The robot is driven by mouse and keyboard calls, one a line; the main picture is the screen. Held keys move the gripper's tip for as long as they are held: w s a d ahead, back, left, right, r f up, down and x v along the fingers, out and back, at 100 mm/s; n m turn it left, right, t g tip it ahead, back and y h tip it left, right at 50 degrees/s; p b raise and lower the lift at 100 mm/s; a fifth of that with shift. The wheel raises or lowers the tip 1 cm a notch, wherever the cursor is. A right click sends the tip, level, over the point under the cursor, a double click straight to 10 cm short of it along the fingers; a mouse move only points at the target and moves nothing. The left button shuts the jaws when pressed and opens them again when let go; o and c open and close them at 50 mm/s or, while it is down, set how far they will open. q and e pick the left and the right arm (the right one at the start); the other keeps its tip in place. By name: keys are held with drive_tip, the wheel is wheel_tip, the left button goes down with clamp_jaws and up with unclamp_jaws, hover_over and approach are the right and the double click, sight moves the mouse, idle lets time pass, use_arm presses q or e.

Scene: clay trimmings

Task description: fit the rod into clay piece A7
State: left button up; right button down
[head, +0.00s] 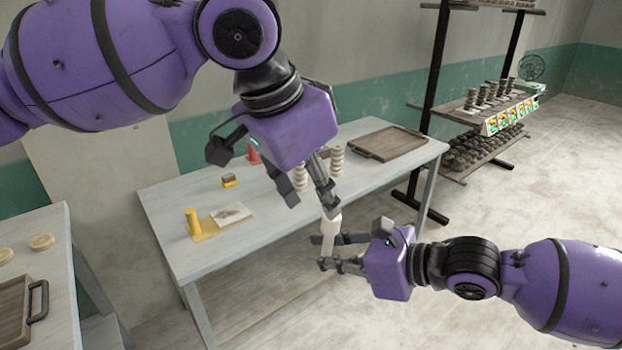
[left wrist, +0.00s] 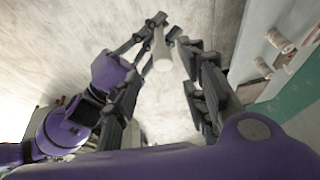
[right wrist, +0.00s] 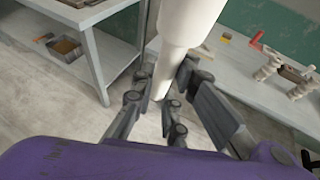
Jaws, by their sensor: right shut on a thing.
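A long white piece (head: 331,226) stands roughly upright in my right gripper (head: 322,252), which is shut on it in front of the table. In the right wrist view the white piece (right wrist: 188,22) has a wide upper part stepping down to a narrower part between the fingers. I cannot tell whether it is the rod or clay, and no A7 label is readable. My left gripper (head: 312,203) is open just above it, pointing down. In the left wrist view the piece's end (left wrist: 161,64) lies between the fingers, seemingly not gripped. Two wavy pale pieces (head: 337,160) (head: 300,178) stand on the table.
A second table (head: 60,235) is at left. A loaded shelf rack (head: 470,150) stands at back right.

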sight(331, 226)
use_arm(q)
drive_tip(key=x, duration=0.9)
drive_tip(key=shift+w+d+f, duration=0.1)
drive_tip(key=shift+f, duration=0.15)
clamp_jaws()
use_arm(e)
drive_tip(key=c, duration=1.7)
unclamp_jaws()
drive_tip(key=shift+o, duration=0.2)
drive_tip(key=shift+d, duration=0.1)
